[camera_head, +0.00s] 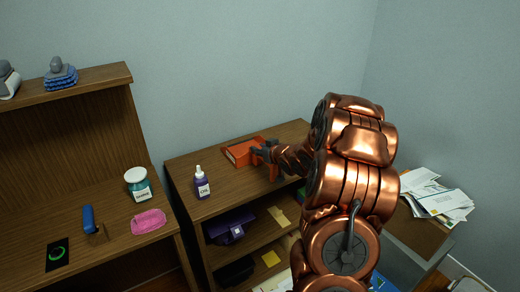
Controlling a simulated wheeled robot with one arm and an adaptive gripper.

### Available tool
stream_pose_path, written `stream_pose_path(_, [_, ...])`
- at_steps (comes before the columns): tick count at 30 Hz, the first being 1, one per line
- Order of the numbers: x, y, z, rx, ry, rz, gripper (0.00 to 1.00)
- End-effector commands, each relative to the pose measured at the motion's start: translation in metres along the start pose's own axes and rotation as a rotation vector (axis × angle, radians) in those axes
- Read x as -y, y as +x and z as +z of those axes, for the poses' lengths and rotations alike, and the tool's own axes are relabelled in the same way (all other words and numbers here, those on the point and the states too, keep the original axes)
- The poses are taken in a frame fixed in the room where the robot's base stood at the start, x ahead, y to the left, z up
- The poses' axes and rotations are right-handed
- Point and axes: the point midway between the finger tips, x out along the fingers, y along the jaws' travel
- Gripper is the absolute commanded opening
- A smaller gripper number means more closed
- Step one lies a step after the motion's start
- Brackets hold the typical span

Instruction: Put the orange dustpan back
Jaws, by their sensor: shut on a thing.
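The orange dustpan (241,151) is at the top of the small wooden shelf unit (212,163), near its back edge. My gripper (266,154) is shut on the dustpan at its right side. My copper arm comes in from the right and hides part of the shelf top. I cannot tell whether the dustpan rests on the shelf top or is held just above it.
A purple oil bottle (202,184) stands left of the dustpan. Lower shelves hold a purple item (230,226). The desk at left holds a teal-labelled jar (138,184), a pink tray (148,221) and a blue-handled tool (89,219). Papers (436,198) lie at right.

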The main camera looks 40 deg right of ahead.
Motion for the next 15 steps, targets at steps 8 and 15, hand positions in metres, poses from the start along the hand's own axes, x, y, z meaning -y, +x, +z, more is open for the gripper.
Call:
stream_pose_path(8, [-0.0001, 0.0013, 0.0027, -0.001, 0.0, 0.0, 0.32])
stream_pose_path(15, [-0.0001, 0.0012, 0.0029, -0.001, 0.0, 0.0, 0.57])
